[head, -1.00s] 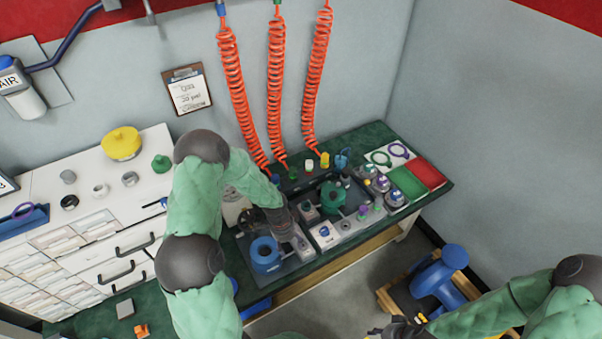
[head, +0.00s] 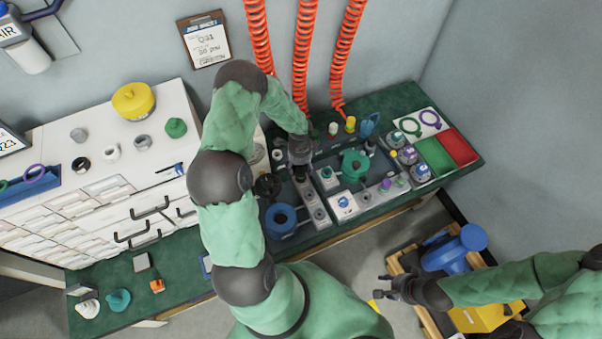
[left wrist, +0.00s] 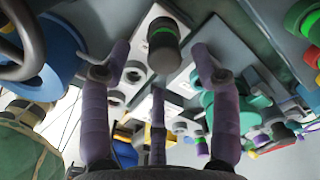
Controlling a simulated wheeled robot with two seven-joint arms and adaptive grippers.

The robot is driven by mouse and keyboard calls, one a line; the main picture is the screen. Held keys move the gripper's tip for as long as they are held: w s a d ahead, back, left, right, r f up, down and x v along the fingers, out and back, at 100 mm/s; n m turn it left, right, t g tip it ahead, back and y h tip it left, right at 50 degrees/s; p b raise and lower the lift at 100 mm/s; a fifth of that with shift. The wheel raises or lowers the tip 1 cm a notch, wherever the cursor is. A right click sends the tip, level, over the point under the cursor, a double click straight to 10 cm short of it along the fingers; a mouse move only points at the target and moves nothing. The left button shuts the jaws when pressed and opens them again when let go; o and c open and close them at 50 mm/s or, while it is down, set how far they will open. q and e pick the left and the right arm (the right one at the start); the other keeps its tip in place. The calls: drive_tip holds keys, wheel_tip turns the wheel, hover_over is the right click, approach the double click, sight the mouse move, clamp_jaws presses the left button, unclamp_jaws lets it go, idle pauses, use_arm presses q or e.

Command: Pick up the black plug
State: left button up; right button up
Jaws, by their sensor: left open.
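A black plug (left wrist: 163,45) with a green band shows in the left wrist view, at a pale block, just beyond my left gripper's fingertips. My left gripper (left wrist: 158,78) is open and empty, its fingers spread to either side below the plug in the picture. In the head view my left gripper (head: 299,155) points down over the upper end of a grey strip with round holes (head: 313,198). My right gripper (head: 385,288) is open and empty, low and away from the bench.
A blue ring-shaped part (head: 281,221) lies left of the strip, and a green valve-like part (head: 354,166) stands to its right. Orange coiled hoses (head: 304,50) hang behind. Green and red pads (head: 435,157) lie at the bench's right end.

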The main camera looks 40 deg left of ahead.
sight(301, 169)
use_arm(q)
drive_tip(key=f+b, duration=0.1)
drive_tip(key=f, duration=0.4)
drive_tip(key=shift+w, duration=0.2)
clamp_jaws()
